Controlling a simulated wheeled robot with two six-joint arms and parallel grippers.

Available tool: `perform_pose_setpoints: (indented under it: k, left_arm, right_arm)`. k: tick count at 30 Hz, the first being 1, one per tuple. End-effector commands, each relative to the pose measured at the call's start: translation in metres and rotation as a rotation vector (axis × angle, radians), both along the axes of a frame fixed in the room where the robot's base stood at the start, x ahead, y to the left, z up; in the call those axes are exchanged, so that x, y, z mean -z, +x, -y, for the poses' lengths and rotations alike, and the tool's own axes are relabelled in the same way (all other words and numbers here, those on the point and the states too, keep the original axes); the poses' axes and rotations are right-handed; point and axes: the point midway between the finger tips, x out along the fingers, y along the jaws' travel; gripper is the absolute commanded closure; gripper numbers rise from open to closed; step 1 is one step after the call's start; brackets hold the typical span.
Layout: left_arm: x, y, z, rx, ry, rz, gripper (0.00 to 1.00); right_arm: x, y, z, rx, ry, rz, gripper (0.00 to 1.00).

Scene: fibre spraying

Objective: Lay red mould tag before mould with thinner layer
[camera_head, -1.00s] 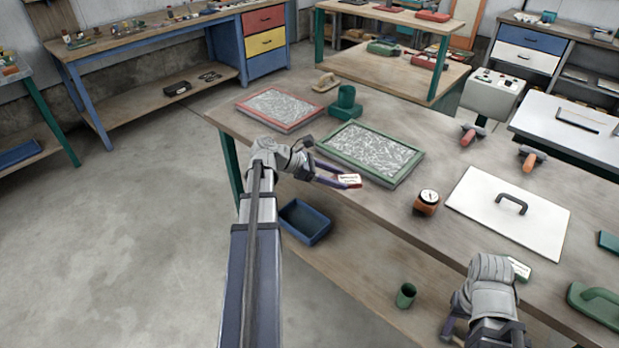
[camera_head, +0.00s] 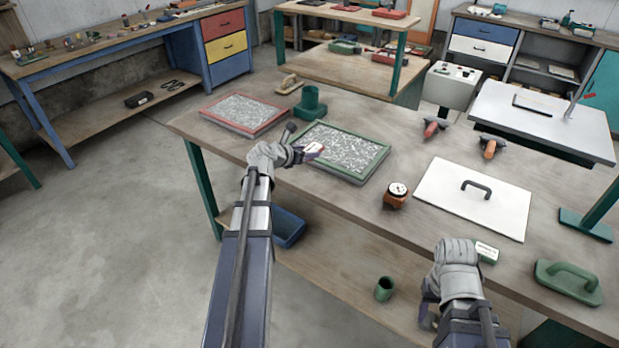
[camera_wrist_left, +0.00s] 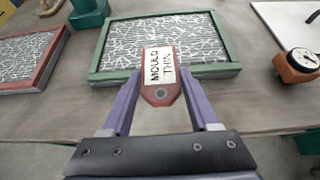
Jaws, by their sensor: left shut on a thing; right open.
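My left gripper (camera_head: 304,154) is shut on a red tag with a white label (camera_wrist_left: 161,72); the label reads "MOULD THIN" in the left wrist view. The tag also shows in the head view (camera_head: 313,150). It is held at the near left edge of the green-framed mould (camera_head: 377,163), overlapping its frame in the picture; I cannot tell whether they touch. The red-framed mould (camera_head: 206,112) lies to the left. Both moulds hold pale fibres. My right gripper (camera_head: 428,306) is open and empty, low at the table's front edge.
A green cup-like fixture (camera_head: 311,104) stands behind the moulds. A dial gauge on an orange base (camera_head: 396,194) and a white plate with a handle (camera_head: 510,211) lie to the right. A white-labelled tag (camera_head: 487,250) lies near my right arm. Bare table lies before the green-framed mould.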

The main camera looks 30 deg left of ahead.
Motion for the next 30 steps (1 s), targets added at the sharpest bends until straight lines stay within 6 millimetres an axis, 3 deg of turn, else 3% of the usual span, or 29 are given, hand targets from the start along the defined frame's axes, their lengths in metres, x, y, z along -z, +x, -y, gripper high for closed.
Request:
perform_pose_setpoints:
  k: [12,22,30]
  left_arm:
    - [0.058,0.0,0.0,0.002,0.0,0.0,0.92]
    - [0.066,0.0,0.0,0.002,0.0,0.0,0.92]
    - [0.098,0.0,0.0,0.002,0.0,0.0,0.92]
  right_arm:
    - [0.058,0.0,0.0,0.0,0.0,0.0,0.5]
    - [0.066,0.0,0.0,0.0,0.0,0.0,0.5]
    - [0.098,0.0,0.0,0.0,0.0,0.0,0.5]
